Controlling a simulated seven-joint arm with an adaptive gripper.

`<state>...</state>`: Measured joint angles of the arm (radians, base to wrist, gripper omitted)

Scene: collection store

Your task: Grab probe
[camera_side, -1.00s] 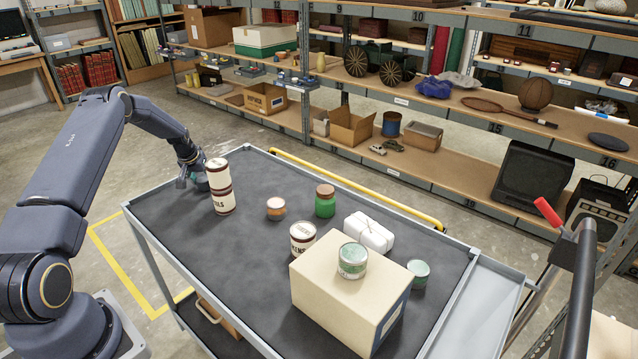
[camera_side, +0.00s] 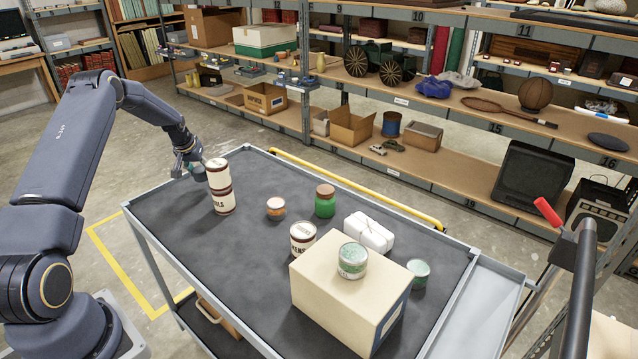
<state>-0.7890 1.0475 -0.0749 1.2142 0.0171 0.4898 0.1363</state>
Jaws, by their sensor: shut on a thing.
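No other probe shows on the cart.
On the cart (camera_side: 240,255) stand an orange-labelled jar (camera_side: 275,211), a green jar (camera_side: 325,205), another cream tin (camera_side: 303,242), a white tied bundle (camera_side: 369,235), a large cream box (camera_side: 340,305) with a green tin (camera_side: 352,262) on top, and a green tin (camera_side: 419,272). The front left is clear.

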